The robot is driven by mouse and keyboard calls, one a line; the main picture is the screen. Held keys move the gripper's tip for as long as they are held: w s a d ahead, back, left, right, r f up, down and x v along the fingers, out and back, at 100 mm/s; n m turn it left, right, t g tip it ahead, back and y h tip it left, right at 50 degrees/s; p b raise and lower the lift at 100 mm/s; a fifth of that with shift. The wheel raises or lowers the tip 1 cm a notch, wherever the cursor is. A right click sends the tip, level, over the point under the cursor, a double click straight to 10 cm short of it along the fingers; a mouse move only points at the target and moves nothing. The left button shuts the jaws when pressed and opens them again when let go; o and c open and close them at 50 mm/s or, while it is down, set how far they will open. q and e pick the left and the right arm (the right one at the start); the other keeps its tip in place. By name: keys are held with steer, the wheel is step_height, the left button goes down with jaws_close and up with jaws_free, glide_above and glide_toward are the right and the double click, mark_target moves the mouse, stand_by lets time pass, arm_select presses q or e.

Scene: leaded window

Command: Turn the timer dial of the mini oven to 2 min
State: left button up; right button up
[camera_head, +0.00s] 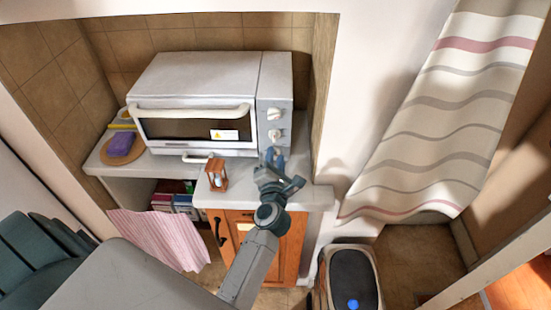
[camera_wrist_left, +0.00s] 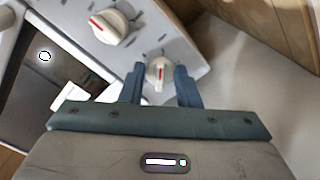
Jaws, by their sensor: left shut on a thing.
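The mini oven (camera_head: 195,85) is white and stands on the counter, with its control panel (camera_head: 273,88) on the right side. Two pale knobs show in the head view: an upper knob (camera_head: 275,113) and a middle knob (camera_head: 275,135). My left gripper (camera_head: 274,156) is at the bottom of the panel and hides what is there. In the left wrist view, my left gripper (camera_wrist_left: 160,78) has its fingers on either side of a pale dial (camera_wrist_left: 160,70) with a red mark and is shut on it. Another knob (camera_wrist_left: 115,24) with a red mark is beside it. My right gripper is not in view.
An hourglass (camera_head: 217,174) in a wooden frame stands on the counter left of my gripper. A purple sponge (camera_head: 121,144) lies left of the oven. A pink striped cloth (camera_head: 160,236) hangs below. A bin (camera_head: 352,275) stands on the floor at right.

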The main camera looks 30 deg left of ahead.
arm_select(q)
steer(key=shift+r, duration=0.1)
steer(key=shift+r+m+p, duration=0.1)
steer(key=shift+m+p, duration=0.3)
steer(key=shift+p, duration=0.45)
steer(key=shift+f, duration=0.2)
steer(key=o, duration=0.9)
steer(key=shift+w, duration=0.1)
steer(key=shift+o, duration=0.2)
steer(key=shift+f, duration=0.1)
